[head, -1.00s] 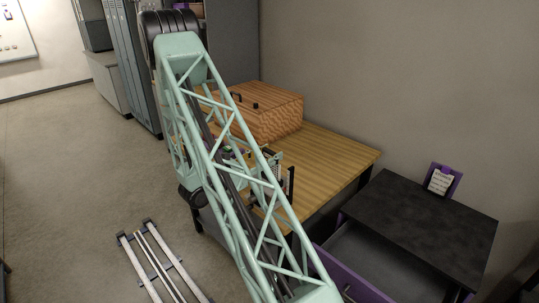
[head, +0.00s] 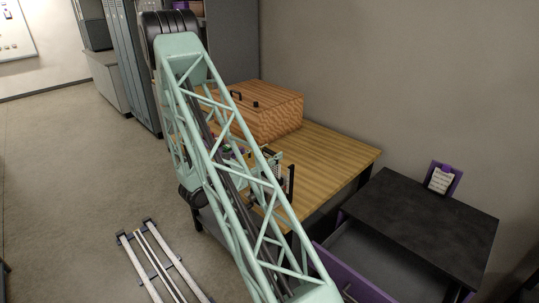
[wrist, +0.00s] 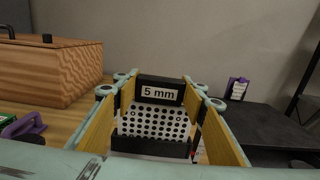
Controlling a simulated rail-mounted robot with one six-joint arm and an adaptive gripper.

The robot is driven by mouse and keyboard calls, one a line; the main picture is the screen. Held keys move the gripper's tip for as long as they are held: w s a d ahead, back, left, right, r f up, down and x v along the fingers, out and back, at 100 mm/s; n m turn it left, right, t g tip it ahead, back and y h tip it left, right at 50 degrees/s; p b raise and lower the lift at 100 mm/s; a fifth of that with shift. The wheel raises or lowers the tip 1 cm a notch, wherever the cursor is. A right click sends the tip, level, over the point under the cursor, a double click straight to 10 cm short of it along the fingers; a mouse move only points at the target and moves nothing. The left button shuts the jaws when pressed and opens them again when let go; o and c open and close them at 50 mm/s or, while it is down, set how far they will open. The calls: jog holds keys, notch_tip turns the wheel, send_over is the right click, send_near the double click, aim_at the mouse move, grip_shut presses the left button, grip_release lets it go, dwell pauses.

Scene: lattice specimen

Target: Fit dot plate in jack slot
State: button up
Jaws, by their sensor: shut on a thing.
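The dot plate (wrist: 152,122) is a white panel with rows of black dots, standing between the yellow-padded fingers of my gripper (wrist: 157,108) in the wrist view. My gripper is shut on it. A black block (wrist: 160,92) marked "5 mm" is at the plate's top, and a dark bar (wrist: 150,147) crosses its lower edge. I cannot make out the jack slot in the wrist view.
A wooden box (head: 268,112) with dark knobs stands on the wooden table (head: 335,153); its right side is clear. A purple object (wrist: 22,127) lies left of my gripper. A black cabinet (head: 425,220) with an open drawer and a purple-backed note stand (head: 442,181) is at right.

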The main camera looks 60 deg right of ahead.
jog(key=shift+f, duration=0.25)
dwell(0.3)
jog(key=o, duration=0.9)
jog(key=o, duration=0.4)
jog(key=shift+o, duration=0.2)
jog(key=shift+a, duration=0.1)
jog(key=shift+b+v, duration=0.5)
jog(key=shift+v, duration=1.9)
jog(key=shift+a, duration=0.1)
